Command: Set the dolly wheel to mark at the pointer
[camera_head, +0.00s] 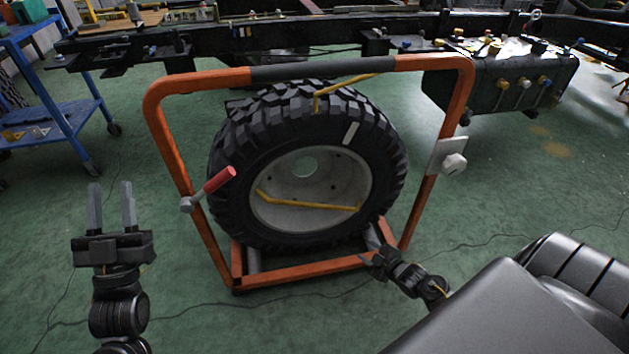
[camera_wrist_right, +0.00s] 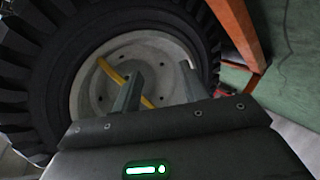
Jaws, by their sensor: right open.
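The dolly wheel (camera_head: 232,150) is a black knobbly tyre with a pale grey rim (camera_head: 345,180), upright inside an orange dolly frame (camera_head: 158,130). A white mark (camera_head: 351,133) lies on the tyre's upper right sidewall. The yellow bent pointer (camera_head: 317,101) hangs over the top of the tyre, left of the mark and apart from it. My left gripper (camera_head: 110,186) is open and empty, left of the dolly. My right gripper (camera_head: 369,258) is low at the tyre's lower right; in the right wrist view (camera_wrist_right: 160,72) its fingers are apart before the rim. Whether it touches the wheel is unclear.
A red-handled lever (camera_head: 219,180) is on the frame's left post and a white knob (camera_head: 453,163) on its right post. A yellow rod (camera_head: 310,205) crosses the rim. A blue cart (camera_head: 65,130) stands at left. A dark chassis (camera_head: 410,30) runs behind.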

